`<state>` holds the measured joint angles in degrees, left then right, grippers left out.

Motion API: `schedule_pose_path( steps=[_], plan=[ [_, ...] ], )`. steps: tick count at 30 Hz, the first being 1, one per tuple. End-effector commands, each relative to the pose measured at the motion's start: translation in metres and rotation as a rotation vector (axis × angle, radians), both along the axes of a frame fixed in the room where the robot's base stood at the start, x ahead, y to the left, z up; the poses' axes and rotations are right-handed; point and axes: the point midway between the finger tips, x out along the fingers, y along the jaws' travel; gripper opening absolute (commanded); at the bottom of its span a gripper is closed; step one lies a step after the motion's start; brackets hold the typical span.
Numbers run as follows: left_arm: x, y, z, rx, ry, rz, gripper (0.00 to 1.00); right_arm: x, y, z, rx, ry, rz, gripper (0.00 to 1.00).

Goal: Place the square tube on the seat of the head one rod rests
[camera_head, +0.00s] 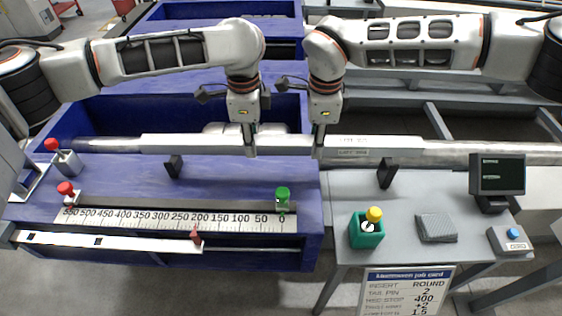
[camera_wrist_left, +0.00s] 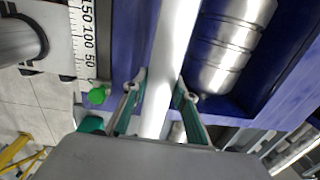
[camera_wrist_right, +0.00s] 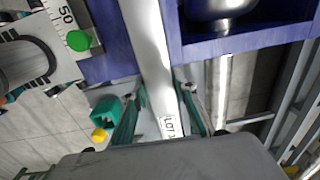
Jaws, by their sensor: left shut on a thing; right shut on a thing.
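The square tube (camera_head: 285,145) is a long pale bar running left to right in the head view, with a printed label near its right part. My left gripper (camera_head: 250,151) is shut on the tube near its middle. My right gripper (camera_head: 318,152) is shut on it a little further right, by the label (camera_wrist_right: 169,126). The tube also shows between the fingers in the left wrist view (camera_wrist_left: 174,45). Two black rod rests, left (camera_head: 173,167) and right (camera_head: 387,174), stand just below the tube in the picture, apart from it. The tube's height over them is unclear.
A grey round bar (camera_head: 480,149) lies behind the tube. The blue table (camera_head: 130,180) carries a scale (camera_head: 180,219) with a green knob (camera_head: 282,196). Red-topped knobs stand at left. A green box (camera_head: 366,232), grey cloth (camera_head: 436,228) and small monitor (camera_head: 497,174) occupy the right table.

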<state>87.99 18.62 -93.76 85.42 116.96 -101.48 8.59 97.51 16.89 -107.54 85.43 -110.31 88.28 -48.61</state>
Motion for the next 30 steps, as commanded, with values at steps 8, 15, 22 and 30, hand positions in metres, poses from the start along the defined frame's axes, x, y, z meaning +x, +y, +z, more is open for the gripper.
schedule_pose_path(
  steps=[8,15,22,30],
  plan=[
    [0.001,0.000,0.000,-0.001,-0.001,0.000,0.00,0.001,0.000,0.000,0.001,-0.002,0.000,0.00],
    [0.000,0.000,-0.002,-0.001,0.000,0.000,0.00,0.001,0.000,-0.002,0.001,-0.002,0.000,0.00],
    [0.001,0.000,-0.010,0.000,0.000,0.000,0.00,0.001,0.000,-0.010,0.001,0.000,-0.001,0.00],
    [0.000,0.000,-0.023,-0.001,0.000,0.001,0.00,0.001,0.000,-0.023,0.001,-0.002,-0.001,0.00]
  ],
)
